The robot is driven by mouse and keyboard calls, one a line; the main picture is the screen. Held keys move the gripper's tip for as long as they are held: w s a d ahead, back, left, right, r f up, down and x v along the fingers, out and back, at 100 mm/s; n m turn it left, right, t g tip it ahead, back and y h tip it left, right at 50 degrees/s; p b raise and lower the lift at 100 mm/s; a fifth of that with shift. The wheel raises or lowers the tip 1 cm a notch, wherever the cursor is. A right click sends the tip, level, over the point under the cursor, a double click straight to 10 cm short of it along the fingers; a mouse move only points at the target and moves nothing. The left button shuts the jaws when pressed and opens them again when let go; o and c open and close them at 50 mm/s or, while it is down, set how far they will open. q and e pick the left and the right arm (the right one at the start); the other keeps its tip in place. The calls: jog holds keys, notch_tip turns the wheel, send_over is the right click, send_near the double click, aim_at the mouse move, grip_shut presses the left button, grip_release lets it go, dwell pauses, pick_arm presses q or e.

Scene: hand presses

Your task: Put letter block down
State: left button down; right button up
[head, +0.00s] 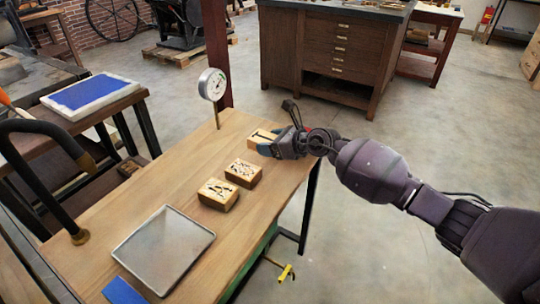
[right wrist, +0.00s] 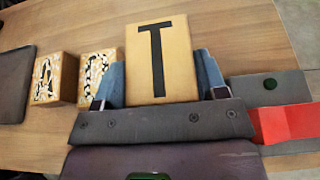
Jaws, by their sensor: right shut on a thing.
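A wooden letter block with a black T (head: 259,137) is between the fingers of my right gripper (head: 268,144), near the far right part of the wooden table (head: 160,184). In the right wrist view, the T block (right wrist: 176,55) stands upright in the picture, with a blue finger on each side of it. My right gripper is shut on it. I cannot tell whether the block touches the tabletop. My left gripper is not in view.
Two patterned wooden blocks (head: 243,173) (head: 218,194) stand in a row nearer on the table. A flat grey tray (head: 163,250) lies at the front. A round dial gauge (head: 212,84) rises at the far edge. Tabletop left of the blocks is clear.

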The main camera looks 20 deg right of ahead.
aim_at(271, 162)
notch_tip(271, 162, down, 5)
jog(key=shift+f+b, duration=0.1)
jog(key=shift+b, duration=0.6)
jog(key=shift+r, duration=0.3)
jog(key=shift+f, duration=0.2)
jog(key=o, duration=1.1)
jog(key=shift+c, duration=0.2)
jog(key=shift+r, duration=0.1)
